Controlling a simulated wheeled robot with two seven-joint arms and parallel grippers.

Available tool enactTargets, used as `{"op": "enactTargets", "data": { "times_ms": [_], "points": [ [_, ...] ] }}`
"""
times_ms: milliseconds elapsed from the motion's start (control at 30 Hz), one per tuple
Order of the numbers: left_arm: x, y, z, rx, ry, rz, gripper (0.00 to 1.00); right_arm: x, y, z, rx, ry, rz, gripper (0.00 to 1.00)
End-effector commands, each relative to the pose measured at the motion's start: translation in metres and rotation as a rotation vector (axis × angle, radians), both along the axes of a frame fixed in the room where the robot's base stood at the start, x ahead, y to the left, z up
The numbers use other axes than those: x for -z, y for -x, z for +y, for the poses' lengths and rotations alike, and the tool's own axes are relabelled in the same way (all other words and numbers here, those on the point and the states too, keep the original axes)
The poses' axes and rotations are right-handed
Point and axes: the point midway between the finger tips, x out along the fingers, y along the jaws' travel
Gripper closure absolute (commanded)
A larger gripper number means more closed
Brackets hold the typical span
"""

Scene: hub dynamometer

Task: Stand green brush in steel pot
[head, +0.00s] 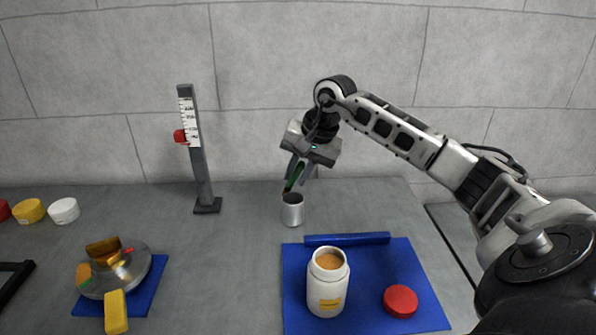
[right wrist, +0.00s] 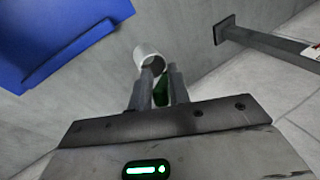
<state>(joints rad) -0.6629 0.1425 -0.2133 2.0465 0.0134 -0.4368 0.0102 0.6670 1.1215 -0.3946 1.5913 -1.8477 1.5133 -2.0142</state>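The steel pot (head: 292,212) is a small grey cylinder standing upright on the grey table behind the blue mat. My right gripper (head: 298,172) is just above the pot, pointing down, shut on the green brush (head: 294,177). The brush is tilted, its lower end at or just above the pot's mouth; I cannot tell whether it is inside. In the right wrist view the green brush (right wrist: 161,90) shows between the fingers, and the pot (right wrist: 148,56) lies just beyond the fingertips. My left gripper is not in view.
A blue mat (head: 425,310) at the front holds a white jar (head: 326,288), a red lid (head: 400,300) and a blue bar (head: 347,239). A scale post (head: 200,150) stands left of the pot. A round metal device (head: 135,270) sits further left. Table around the pot is clear.

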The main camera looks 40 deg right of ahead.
Motion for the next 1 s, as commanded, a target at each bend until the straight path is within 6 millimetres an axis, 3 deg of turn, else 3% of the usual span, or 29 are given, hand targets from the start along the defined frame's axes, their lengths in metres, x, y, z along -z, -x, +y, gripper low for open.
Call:
{"op": "enactTargets", "data": {
  "times_ms": [333,500,533,1000],
  "points": [
    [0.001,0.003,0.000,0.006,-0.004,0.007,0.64,-0.002,0.000,0.000,0.000,0.000,-0.001,0.64],
    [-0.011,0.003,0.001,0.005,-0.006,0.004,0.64,-0.020,0.000,0.000,0.000,-0.001,-0.003,0.64],
    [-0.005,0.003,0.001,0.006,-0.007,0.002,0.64,-0.022,0.002,-0.002,0.001,0.001,-0.005,0.64],
    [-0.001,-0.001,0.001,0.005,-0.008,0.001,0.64,-0.111,0.034,-0.016,0.001,0.000,-0.004,0.64]
  ]
}}
